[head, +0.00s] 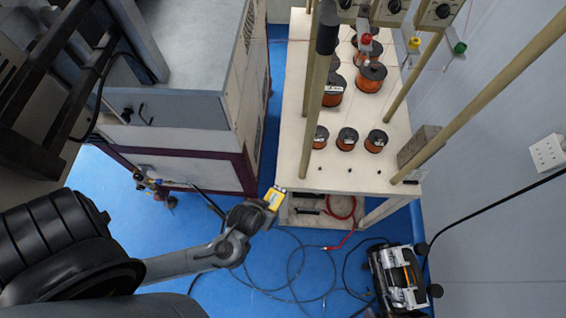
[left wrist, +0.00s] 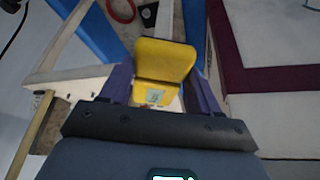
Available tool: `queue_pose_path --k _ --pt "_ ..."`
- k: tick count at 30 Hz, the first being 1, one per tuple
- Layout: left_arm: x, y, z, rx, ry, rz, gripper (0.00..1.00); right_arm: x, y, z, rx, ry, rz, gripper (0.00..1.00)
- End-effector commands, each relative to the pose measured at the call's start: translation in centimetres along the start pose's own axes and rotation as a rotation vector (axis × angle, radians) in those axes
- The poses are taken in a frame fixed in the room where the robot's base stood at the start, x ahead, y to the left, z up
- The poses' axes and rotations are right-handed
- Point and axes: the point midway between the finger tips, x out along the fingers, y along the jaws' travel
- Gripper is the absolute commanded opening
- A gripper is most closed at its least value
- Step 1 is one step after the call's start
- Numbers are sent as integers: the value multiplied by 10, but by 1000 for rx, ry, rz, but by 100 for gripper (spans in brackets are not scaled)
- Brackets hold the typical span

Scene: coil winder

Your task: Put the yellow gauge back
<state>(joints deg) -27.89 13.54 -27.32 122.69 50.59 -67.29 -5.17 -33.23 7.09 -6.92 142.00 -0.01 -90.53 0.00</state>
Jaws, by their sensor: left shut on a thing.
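The yellow gauge (head: 274,197) is in the jaws of my left gripper (head: 268,203), which is shut on it. In the head view they are in front of the near left corner of the cream bench, over the blue floor. In the left wrist view the gauge (left wrist: 163,64) is a yellow block with a small pale label, held between the two purple-grey fingers of my left gripper (left wrist: 160,90). My right gripper is in neither view.
The cream bench (head: 335,185) carries several copper wire spools (head: 371,76) and upright posts. A red hose (head: 342,208) hangs below its top. A grey machine cabinet (head: 185,110) stands to the left. A black and silver machine (head: 399,278) and cables lie on the floor.

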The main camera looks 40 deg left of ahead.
Motion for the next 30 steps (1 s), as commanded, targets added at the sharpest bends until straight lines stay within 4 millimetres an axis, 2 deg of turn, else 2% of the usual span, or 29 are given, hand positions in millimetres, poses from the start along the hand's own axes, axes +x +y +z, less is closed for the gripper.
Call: queue_pose_path --k 1,5,10,14,24,30 --pt "12 -2 12 -6 -2 -5 22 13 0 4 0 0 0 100" --pt "20 -7 27 -18 0 -17 22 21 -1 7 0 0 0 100" --pt "28 -10 24 -26 4 -25 22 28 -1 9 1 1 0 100" --pt "38 -12 1 -29 7 -26 22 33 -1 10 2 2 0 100" --pt "73 -15 -80 -30 5 -24 22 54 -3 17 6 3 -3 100" --pt "86 -16 -115 -26 3 -25 22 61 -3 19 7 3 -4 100"
